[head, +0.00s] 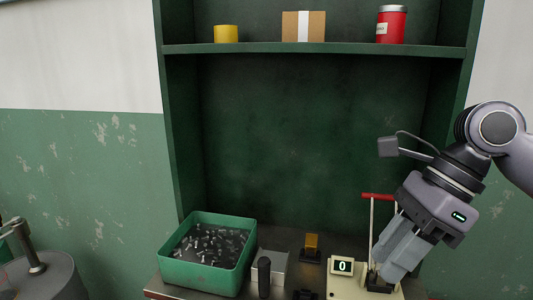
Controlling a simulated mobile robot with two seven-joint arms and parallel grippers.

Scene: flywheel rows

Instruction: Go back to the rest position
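My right gripper (390,268) is at the right of the head view, its arm coming in from the right edge. Its pale grey fingers point down and left, over or in front of a cream press-like device (345,286) with a red-topped lever (377,196). The fingers overlap in this view, so I cannot tell whether they are apart, and I see nothing held between them. My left gripper is not in view.
A green bin (202,279) of small metal parts stands on the bench. Beside it are a grey block (272,262), a dark cylinder (264,278) and an orange-topped piece (311,243). A shelf (315,49) above holds a yellow tub, a carton and a red can.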

